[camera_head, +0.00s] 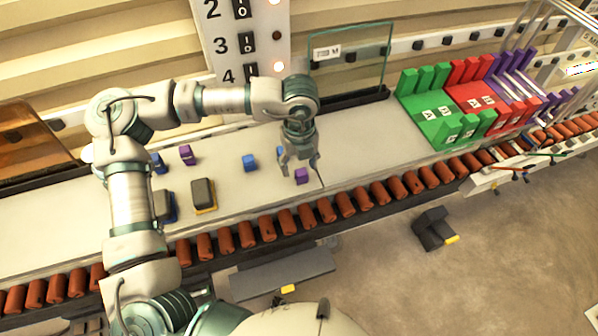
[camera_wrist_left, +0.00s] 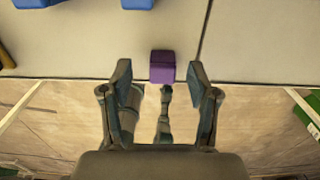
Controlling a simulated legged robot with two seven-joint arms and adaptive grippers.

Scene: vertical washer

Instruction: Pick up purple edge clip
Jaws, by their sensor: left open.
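A small purple edge clip (camera_head: 301,175) lies near the front edge of the grey table, just above the roller row. My left gripper (camera_head: 299,168) is above and beside it, pointing down. In the left wrist view the purple clip (camera_wrist_left: 162,66) lies ahead of the two fingers and between their lines. The left gripper (camera_wrist_left: 162,85) is open there with nothing between its fingers. A second purple clip (camera_head: 186,154) lies farther left on the table. My right gripper does not show in either view.
Blue clips (camera_head: 250,162) lie left of the gripper. Two dark blocks (camera_head: 203,195) sit farther left. A glass pane (camera_head: 350,62) stands behind. Green, red and purple racks (camera_head: 433,107) stand at right. Orange rollers (camera_head: 345,204) run along the table's front.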

